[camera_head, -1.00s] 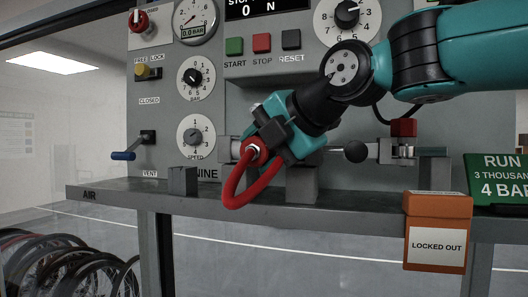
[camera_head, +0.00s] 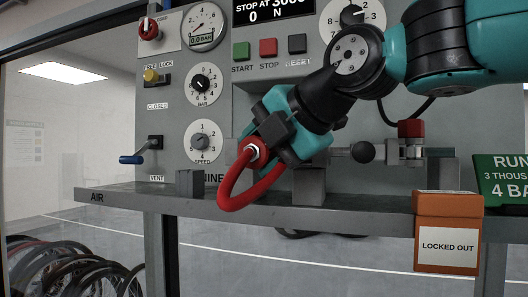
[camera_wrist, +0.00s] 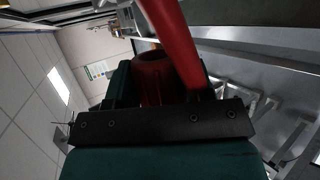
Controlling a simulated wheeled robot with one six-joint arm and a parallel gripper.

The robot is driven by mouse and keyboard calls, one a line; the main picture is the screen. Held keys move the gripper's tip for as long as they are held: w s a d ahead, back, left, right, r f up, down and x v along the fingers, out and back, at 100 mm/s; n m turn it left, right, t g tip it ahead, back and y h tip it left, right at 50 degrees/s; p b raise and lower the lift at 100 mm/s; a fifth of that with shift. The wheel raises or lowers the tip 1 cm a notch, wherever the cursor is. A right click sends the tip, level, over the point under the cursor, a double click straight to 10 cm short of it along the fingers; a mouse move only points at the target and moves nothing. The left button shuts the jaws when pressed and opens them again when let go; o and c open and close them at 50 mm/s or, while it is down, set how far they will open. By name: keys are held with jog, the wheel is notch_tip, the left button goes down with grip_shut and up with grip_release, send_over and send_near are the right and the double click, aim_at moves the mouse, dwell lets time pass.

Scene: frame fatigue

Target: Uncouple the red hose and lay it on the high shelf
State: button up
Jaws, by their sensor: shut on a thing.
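The red hose (camera_head: 226,191) hangs in a loop below my gripper (camera_head: 262,150) in the head view, in front of the grey bench shelf (camera_head: 345,208). A metal fitting shows at its upper end, by the jaws. My gripper is shut on the hose. In the wrist view the red hose (camera_wrist: 172,38) runs up from the jaws (camera_wrist: 165,85), close to the camera. The hose's other end is hidden behind the gripper, so I cannot tell whether it is coupled. I cannot make out a high shelf in these views.
A grey block (camera_head: 189,183) stands on the bench left of the hose. An orange box marked locked out (camera_head: 447,249) hangs at the bench's front right. A blue-handled lever (camera_head: 133,159) sticks out at left. Several bicycle wheels (camera_head: 70,270) stand lower left.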

aim_at(245, 159)
jog(key=shift+s+a+b, duration=0.25)
jog(key=shift+s+b, duration=0.05)
jog(key=shift+s, duration=0.3)
jog(key=shift+s+a+b, duration=0.2)
jog(key=shift+s+b, duration=0.1)
jog(key=shift+s, duration=0.35)
jog(key=shift+s+a+b, duration=0.25)
jog(key=shift+s+b, duration=0.05)
jog(key=shift+s, duration=0.3)
jog(key=shift+d, duration=0.1)
